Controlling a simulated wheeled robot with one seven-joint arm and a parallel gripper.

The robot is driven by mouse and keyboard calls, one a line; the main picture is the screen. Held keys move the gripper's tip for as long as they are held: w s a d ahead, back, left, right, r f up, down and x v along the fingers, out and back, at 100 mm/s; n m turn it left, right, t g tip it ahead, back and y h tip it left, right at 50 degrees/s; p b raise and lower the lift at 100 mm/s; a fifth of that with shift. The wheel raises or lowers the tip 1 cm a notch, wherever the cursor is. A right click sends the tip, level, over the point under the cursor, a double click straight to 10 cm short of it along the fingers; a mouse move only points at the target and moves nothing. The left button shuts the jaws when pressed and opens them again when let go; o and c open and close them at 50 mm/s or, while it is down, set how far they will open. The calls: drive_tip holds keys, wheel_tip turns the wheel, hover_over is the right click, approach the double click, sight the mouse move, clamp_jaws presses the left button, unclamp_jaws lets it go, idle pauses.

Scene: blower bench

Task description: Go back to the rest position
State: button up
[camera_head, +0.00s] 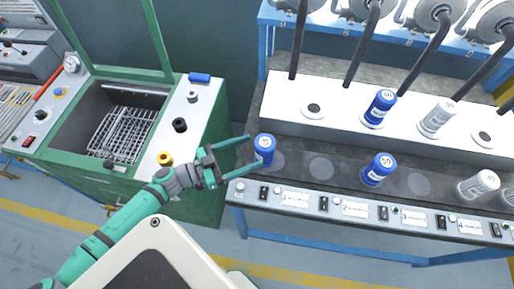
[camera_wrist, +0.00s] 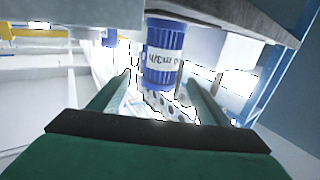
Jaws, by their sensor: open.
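My gripper (camera_head: 240,158) is open in the head view, its two green fingers pointing right toward a blue canister (camera_head: 264,149) at the left end of the bench's lower shelf. The canister stands upright, near the fingertips. I cannot tell whether they touch it. In the wrist view, my gripper's fingers (camera_wrist: 160,100) are spread wide, and a blue canister with a white label (camera_wrist: 163,52) shows beyond and between them.
The blower bench (camera_head: 290,170) holds other blue canisters (camera_head: 379,169) (camera_head: 380,107) and white canisters (camera_head: 437,117) (camera_head: 478,186). Dark pipes (camera_head: 365,45) come down above its upper step. A green washing tank (camera_head: 75,150) with a wire basket (camera_head: 126,135) stands left.

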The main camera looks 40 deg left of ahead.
drive_tip(key=shift+s+a, duration=0.15)
drive_tip(key=shift+s, duration=0.25)
drive_tip(key=shift+s, duration=0.1)
drive_tip(key=shift+h, duration=0.3)
drive_tip(key=s+d, duration=0.4)
drive_tip(key=s+d+f+n+y, duration=0.2)
drive_tip(key=s+d+f+y, duration=0.2)
drive_tip(key=s+d, duration=0.45)
drive_tip(key=s+d+n+y, duration=0.1)
drive_tip(key=d+y, duration=0.1)
drive_tip(key=d, duration=0.7)
drive_tip(key=s+d+r+n+g+y, duration=0.1)
drive_tip(key=d+n+y, duration=0.1)
drive_tip(key=d, duration=0.7)
drive_tip(key=shift+s+d+r, duration=0.3)
